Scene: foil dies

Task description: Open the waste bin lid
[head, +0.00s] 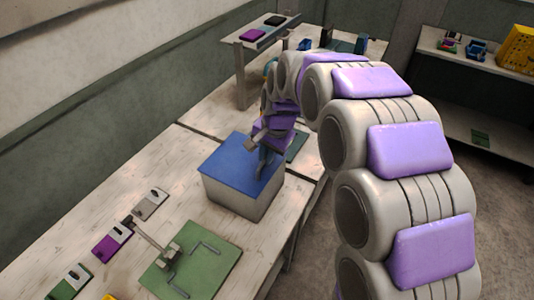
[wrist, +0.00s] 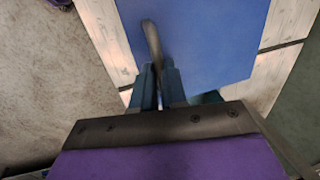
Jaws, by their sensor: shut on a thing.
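The waste bin is a pale box (head: 240,200) on the bench, with a flat blue lid (head: 232,158) lying closed on top. In the wrist view the blue lid (wrist: 215,40) fills the upper middle, and a curved grey-brown handle (wrist: 151,42) runs over it. My gripper (wrist: 158,78) is shut on the lower end of this handle, between its two blue fingers. In the head view my gripper (head: 263,168) is at the right edge of the lid, and the handle is mostly hidden there.
A green board (head: 190,262) with small fixtures and several plates, one purple (head: 112,241), lie on the bench in front of the bin. A raised shelf (head: 268,36) stands behind it. A green plate (head: 297,147) lies right of the bin. The wall runs along the left.

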